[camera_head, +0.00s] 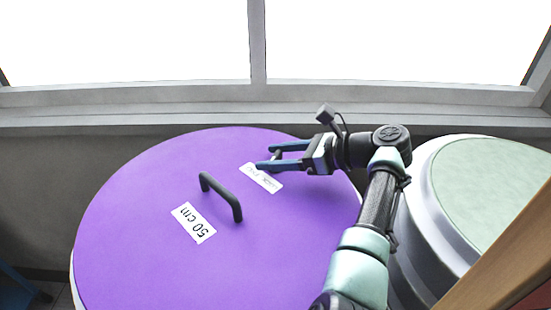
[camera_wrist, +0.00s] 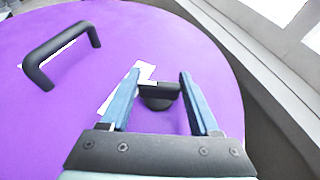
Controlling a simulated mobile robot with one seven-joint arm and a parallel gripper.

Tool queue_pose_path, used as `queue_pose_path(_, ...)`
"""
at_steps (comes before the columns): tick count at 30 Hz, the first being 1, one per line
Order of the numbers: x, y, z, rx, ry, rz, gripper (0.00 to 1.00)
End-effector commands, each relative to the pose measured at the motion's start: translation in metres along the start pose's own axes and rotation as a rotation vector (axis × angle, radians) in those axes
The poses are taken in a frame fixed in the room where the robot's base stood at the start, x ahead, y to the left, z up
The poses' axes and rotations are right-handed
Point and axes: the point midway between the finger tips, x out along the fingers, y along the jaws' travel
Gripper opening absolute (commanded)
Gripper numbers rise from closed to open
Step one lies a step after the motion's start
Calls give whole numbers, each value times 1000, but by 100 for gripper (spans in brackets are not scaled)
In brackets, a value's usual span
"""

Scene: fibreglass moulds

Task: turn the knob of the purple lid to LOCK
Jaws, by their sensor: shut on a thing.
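The round purple lid (camera_head: 130,230) lies flat and fills the lower left of the head view; it also fills much of the wrist view (camera_wrist: 60,130). Its black knob (camera_wrist: 158,102) has a bar on top and stands between my two blue fingers in the wrist view. My gripper (camera_head: 266,157) is shut on the knob near the lid's far right part; its fingers also show in the wrist view (camera_wrist: 160,74). A white label (camera_head: 262,179) lies beside the knob, its small lettering hard to read and partly hidden by a finger in the wrist view.
A black arched handle (camera_head: 222,197) stands up from the lid, left of my gripper. A "50 cm" label (camera_head: 194,223) is beside it. A pale green-topped round container (camera_head: 490,180) stands at right. A window ledge (camera_head: 150,118) runs behind. A brown board edge (camera_head: 510,265) is at lower right.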

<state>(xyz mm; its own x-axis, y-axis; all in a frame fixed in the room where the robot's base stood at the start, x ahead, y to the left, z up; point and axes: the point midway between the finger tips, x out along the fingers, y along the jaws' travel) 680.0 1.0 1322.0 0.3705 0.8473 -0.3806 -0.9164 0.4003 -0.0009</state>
Motion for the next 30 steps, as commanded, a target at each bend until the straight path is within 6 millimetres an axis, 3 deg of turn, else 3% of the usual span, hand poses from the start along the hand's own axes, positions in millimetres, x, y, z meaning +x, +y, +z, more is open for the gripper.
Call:
queue_pose_path(11,1,1,-2,-2,6,6,7)
queue_pose_path(12,1,1,-2,-1,6,6,64)
queue_pose_path(17,1,1,-1,-1,4,6,92)
queue_pose_path(26,0,0,0,-1,2,4,92)
queue_pose_path(30,-4,0,12,-6,1,3,92)
